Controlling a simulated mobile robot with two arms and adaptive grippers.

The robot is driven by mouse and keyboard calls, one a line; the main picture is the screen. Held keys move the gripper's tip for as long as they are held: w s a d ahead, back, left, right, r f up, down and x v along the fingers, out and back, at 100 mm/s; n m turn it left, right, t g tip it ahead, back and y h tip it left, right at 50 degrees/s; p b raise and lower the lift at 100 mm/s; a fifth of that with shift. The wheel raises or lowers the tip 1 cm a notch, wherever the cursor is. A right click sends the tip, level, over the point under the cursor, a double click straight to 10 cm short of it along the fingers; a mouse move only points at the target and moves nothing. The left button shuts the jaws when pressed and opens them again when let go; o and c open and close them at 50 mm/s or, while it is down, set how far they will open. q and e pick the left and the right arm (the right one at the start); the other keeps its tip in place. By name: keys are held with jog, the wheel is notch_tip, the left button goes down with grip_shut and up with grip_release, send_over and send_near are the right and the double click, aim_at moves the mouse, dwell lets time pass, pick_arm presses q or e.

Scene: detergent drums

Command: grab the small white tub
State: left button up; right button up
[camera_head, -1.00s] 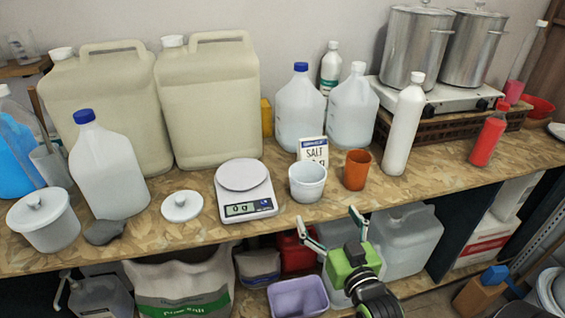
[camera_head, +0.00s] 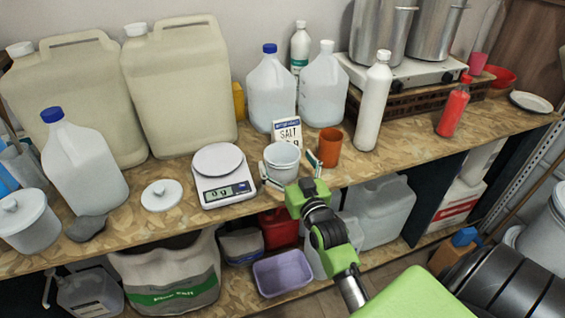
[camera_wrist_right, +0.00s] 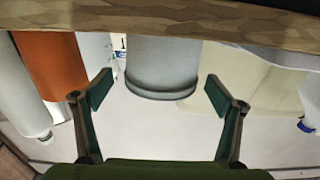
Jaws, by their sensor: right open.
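The small white tub (camera_head: 282,161) stands upright near the front edge of the bench, between the scale and the orange cup. My right gripper (camera_head: 289,170) is open in front of it, with one fingertip on each side of the tub. In the right wrist view, which looks upside down, the tub (camera_wrist_right: 162,68) lies centred between the open fingers (camera_wrist_right: 159,94). A gap shows on both sides, and the fingertips are level with its rim in the picture. My left gripper is not in view.
The orange cup (camera_head: 330,147) stands close beside the right fingertip. The salt box (camera_head: 287,132) is behind the tub, and the scale (camera_head: 222,188) is to its left. White jugs (camera_head: 271,88) stand farther back. A lilac bin (camera_head: 283,275) sits on the lower shelf.

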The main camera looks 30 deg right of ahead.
aim_at(277, 145)
jog(key=shift+x, duration=1.6)
jog(key=shift+a, duration=0.1)
jog(key=shift+c, duration=0.4)
jog(key=c, duration=1)
jog(key=shift+o, duration=0.2)
jog(key=shift+r, duration=0.1)
